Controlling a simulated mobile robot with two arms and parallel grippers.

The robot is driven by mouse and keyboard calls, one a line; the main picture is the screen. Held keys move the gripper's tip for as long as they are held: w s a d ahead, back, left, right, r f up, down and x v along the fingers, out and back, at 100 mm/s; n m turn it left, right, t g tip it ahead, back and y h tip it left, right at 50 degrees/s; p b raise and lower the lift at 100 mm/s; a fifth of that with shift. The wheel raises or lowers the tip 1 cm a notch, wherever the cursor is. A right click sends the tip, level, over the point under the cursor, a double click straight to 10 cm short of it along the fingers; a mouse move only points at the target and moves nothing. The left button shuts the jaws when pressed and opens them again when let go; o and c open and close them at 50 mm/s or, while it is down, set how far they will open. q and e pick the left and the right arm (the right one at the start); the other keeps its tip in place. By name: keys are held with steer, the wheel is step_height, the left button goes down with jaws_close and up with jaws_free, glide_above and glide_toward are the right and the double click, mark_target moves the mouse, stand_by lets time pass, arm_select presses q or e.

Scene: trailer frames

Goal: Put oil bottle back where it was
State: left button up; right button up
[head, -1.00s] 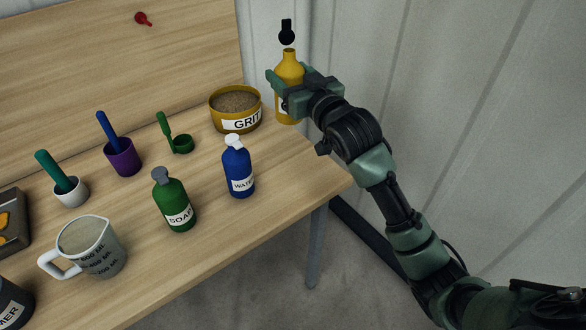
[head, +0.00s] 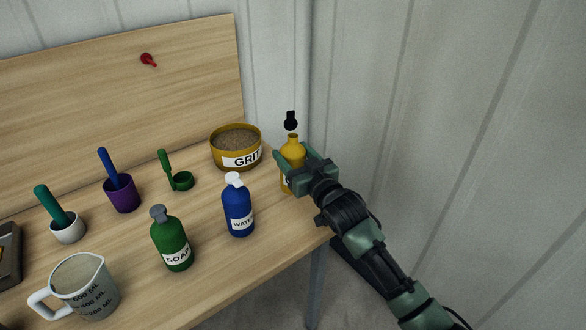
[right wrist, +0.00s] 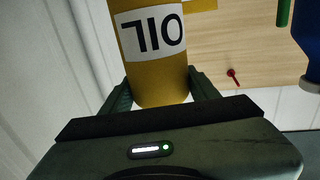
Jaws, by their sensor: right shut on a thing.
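The oil bottle (head: 292,148) is yellow, with a black top part (head: 291,121) just above its neck, a thin gap showing between them. It is upright at the right end of the wooden table (head: 215,285). My right gripper (head: 294,163) is shut around its body from the right. In the right wrist view, the bottle (right wrist: 158,75) is between the fingers (right wrist: 160,92), its OIL label upside down. I cannot tell whether its base touches the table, as the gripper hides part of it. My left gripper is not in view.
Left of the bottle is a GRIT bowl (head: 238,160). The blue WATER bottle (head: 237,212) and green SOAP bottle (head: 170,242) stand nearer. A measuring jug (head: 85,290) and a purple cup (head: 121,196) are further left. A wall rises close behind and on the right.

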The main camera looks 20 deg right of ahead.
steer(key=shift+f, duration=2.3)
steer(key=o, duration=1.8)
steer(key=shift+f, duration=0.2)
steer(key=shift+c, duration=0.2)
steer(key=shift+r, duration=0.15)
steer(key=s+d+b, duration=0.1)
steer(key=s+d, duration=0.1)
steer(key=s, duration=0.9)
steer(key=shift+s, duration=0.4)
steer(key=shift+d, duration=0.1)
